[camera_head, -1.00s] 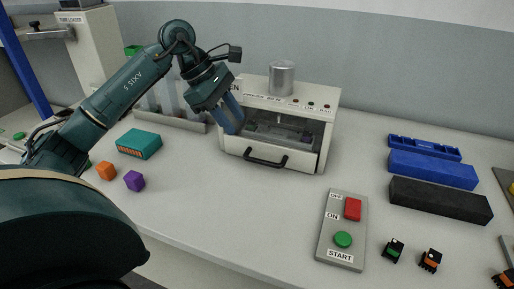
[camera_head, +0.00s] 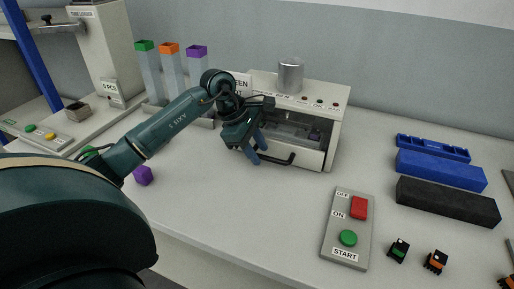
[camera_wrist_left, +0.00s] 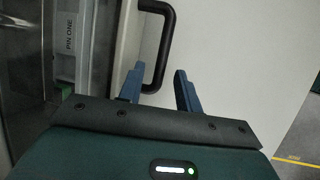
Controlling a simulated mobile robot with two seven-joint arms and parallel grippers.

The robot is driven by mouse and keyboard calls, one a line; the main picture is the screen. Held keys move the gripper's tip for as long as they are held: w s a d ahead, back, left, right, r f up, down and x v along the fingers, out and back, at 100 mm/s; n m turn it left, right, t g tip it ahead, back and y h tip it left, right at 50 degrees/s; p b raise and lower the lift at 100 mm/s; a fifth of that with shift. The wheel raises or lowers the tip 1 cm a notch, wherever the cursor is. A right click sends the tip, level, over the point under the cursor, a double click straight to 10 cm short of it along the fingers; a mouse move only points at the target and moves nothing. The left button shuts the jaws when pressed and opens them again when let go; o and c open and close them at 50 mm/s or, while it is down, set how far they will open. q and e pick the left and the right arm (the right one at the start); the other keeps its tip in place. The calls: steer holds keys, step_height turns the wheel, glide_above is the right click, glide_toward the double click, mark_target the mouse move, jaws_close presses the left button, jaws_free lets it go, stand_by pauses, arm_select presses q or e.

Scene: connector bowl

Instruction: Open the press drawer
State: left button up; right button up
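The press (camera_head: 336,112) is a white box with a metal cylinder on top, at the back middle of the table. Its drawer (camera_head: 309,158) has a white front with a black bar handle (camera_head: 290,159). My left gripper (camera_head: 259,155) is in front of the drawer, at the left part of the handle. In the left wrist view the blue fingers of my gripper (camera_wrist_left: 158,90) are apart, and the handle (camera_wrist_left: 166,50) reaches down to between their tips. The fingers are not closed on it. My right gripper is not in view.
A control plate (camera_head: 345,226) with a red and a green button lies in front. Blue blocks (camera_head: 438,170) and a black block (camera_head: 446,201) lie at the right. A purple cube (camera_head: 143,176) lies at the left. The table in front of the drawer is clear.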

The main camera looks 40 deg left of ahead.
arm_select(q)
steer(key=shift+f, duration=0.1)
jaws_close()
stand_by(0.3)
